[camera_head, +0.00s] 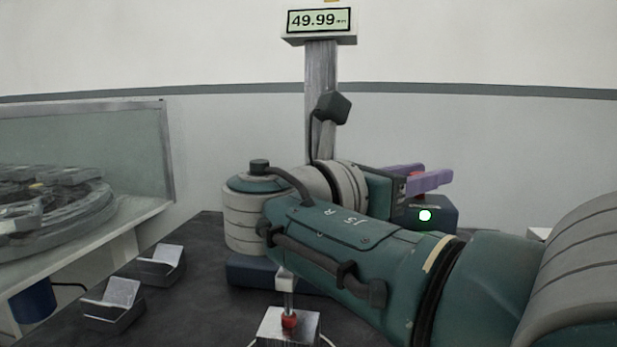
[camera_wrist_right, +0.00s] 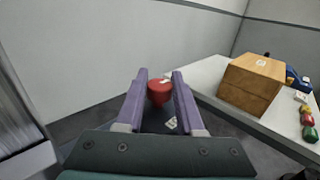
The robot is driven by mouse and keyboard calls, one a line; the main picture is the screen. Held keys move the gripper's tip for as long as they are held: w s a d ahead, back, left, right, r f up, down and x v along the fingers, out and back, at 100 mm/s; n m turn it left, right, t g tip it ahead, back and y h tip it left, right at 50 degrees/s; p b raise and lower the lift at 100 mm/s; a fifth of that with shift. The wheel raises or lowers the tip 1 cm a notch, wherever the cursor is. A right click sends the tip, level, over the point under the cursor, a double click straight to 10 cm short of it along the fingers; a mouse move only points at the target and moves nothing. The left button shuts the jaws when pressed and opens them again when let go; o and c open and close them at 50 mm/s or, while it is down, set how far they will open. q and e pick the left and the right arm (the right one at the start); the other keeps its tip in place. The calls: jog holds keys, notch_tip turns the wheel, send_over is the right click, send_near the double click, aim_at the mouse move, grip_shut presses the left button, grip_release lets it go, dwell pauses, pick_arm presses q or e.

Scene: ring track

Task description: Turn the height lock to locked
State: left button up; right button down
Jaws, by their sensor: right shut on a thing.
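The height lock's red knob (camera_wrist_right: 160,94) shows between my purple fingers in the right wrist view, with a small pale mark on top. In the head view only bits of red show by the fingers. My right gripper (camera_head: 432,178) is shut on the red knob, at a dark blue box (camera_head: 442,222) with a lit green lamp (camera_head: 425,215). My right arm hides much of the box and of the stand. The display (camera_head: 319,20) on top of the metal column (camera_head: 320,80) reads 49.99 mm. My left gripper is not in view.
Two metal V-shaped rests (camera_head: 113,304) stand on the dark table (camera_head: 190,305) at the left. A small metal block with a red tip (camera_head: 289,318) is at the front. A side bench (camera_head: 135,218) is at far left. A wooden box (camera_wrist_right: 252,82) shows in the wrist view.

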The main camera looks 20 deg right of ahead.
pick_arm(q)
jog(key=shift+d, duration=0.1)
pick_arm(e)
jog(key=c, duration=0.5)
grip_release()
jog(key=shift+c, duration=0.2)
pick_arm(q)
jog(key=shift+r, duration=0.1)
pick_arm(e)
jog(key=shift+d, duration=0.1)
